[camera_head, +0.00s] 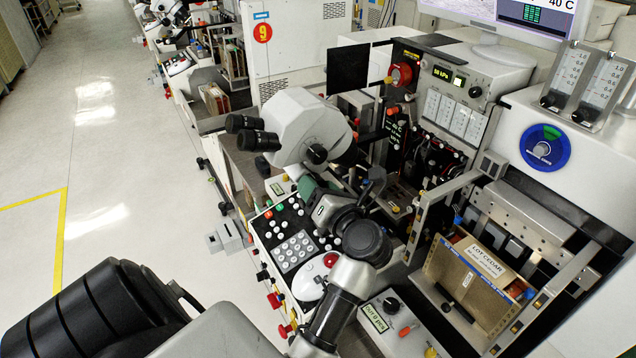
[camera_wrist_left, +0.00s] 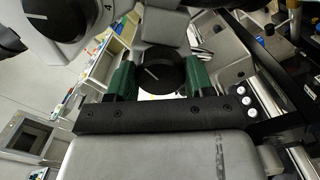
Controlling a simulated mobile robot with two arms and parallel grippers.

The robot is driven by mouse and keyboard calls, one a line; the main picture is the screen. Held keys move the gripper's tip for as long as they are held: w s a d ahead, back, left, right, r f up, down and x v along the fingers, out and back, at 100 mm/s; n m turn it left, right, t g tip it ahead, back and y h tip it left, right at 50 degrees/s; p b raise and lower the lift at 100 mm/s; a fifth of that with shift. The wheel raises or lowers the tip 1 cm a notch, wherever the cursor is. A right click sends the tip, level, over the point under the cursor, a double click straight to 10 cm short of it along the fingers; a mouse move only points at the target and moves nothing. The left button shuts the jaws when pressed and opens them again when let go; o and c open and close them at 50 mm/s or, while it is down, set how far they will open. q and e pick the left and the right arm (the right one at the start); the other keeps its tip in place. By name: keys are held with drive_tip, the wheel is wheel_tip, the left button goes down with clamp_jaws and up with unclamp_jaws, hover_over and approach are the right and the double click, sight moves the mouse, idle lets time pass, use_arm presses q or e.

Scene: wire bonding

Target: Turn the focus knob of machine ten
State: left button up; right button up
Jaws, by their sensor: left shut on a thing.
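The focus knob (camera_wrist_left: 160,74), a round black knob with a white line, is in the middle of the left wrist view. The green fingers of my left gripper (camera_wrist_left: 159,80) stand on either side of it and are shut on it. In the head view my left gripper (camera_head: 308,187) is under the white microscope (camera_head: 300,125), partly behind my own wrist. The focus knob is hidden there. A second dark knob (camera_head: 317,153) on the microscope's side is above the gripper; it also shows at upper left in the left wrist view (camera_wrist_left: 68,18). My right gripper is not in view.
A keypad panel (camera_head: 290,245) with a red button lies just below the gripper. A magazine labelled LOT CEDAR (camera_head: 480,275) stands in a metal frame at right. A cabinet with a red number disc (camera_head: 262,32) is behind. The floor aisle (camera_head: 100,150) at left is clear.

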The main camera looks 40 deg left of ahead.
use_arm(q)
drive_tip(key=o, duration=0.9)
drive_tip(key=shift+o, duration=0.2)
